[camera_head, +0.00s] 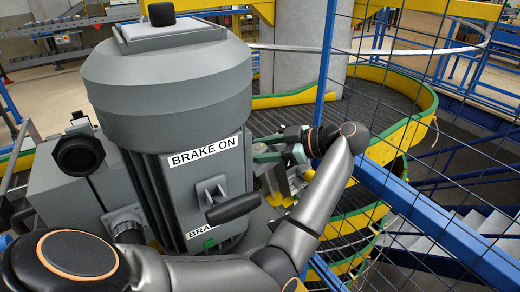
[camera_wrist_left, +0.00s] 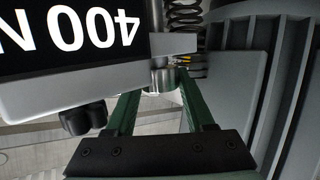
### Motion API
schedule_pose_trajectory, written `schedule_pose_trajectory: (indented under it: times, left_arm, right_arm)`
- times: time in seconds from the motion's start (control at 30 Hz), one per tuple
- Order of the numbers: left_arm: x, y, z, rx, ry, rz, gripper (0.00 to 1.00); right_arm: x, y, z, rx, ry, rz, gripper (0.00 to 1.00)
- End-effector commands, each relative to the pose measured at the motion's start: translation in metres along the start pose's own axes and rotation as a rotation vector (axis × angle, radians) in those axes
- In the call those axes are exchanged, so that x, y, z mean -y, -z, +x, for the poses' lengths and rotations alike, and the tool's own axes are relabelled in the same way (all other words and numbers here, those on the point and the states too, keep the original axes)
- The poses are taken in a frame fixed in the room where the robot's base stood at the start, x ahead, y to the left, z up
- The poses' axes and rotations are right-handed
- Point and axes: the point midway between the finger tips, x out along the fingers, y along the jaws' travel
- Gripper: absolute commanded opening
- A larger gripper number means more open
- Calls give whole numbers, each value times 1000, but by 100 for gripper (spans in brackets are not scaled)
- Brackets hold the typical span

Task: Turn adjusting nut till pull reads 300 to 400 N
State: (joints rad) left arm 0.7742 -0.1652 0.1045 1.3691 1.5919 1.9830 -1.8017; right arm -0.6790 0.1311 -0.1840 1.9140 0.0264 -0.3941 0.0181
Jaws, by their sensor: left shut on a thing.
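My left gripper (camera_head: 268,150) reaches in from the right of the grey motor, its green fingers partly hidden behind the motor. In the left wrist view, its two green fingers (camera_wrist_left: 160,88) close on a small metal nut (camera_wrist_left: 161,78) under a grey bracket. A coil spring (camera_wrist_left: 184,14) stands beside the rod above it. A black panel (camera_wrist_left: 72,30) shows "400 N" upside down in white; the rest of its text is cut off, so I cannot tell the whole reading. My right gripper is not in view.
The large grey motor (camera_head: 170,95) carries a "BRAKE ON" label (camera_head: 203,152) and a black-handled lever (camera_head: 233,208). A blue-framed mesh fence (camera_head: 425,220) stands right of my wrist, before the yellow-green spiral conveyor (camera_head: 410,90). A black knob (camera_wrist_left: 84,119) sits left of my fingers.

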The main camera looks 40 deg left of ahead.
Motion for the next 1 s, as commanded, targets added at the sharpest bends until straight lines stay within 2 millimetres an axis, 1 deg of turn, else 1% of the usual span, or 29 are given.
schedule_pose_trajectory:
  times: [0.03,0.2,0.3,0.63,0.83,0.9,1.0]
  left_arm:
    - [0,0,0,-1,0,1,56]
    - [0,0,0,-1,0,1,75]
    - [0,0,0,-1,0,1,84]
    - [0,1,1,-2,-11,1,84]
    - [0,2,2,-6,-102,20,84]
    - [0,1,-1,-2,-138,34,84]
    - [-3,4,-7,2,-134,33,84]
  right_arm:
    - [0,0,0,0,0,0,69]
    - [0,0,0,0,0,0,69]
    - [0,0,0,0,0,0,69]
    - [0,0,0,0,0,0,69]
    - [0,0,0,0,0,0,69]
    - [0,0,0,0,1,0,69]
    - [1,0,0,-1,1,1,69]
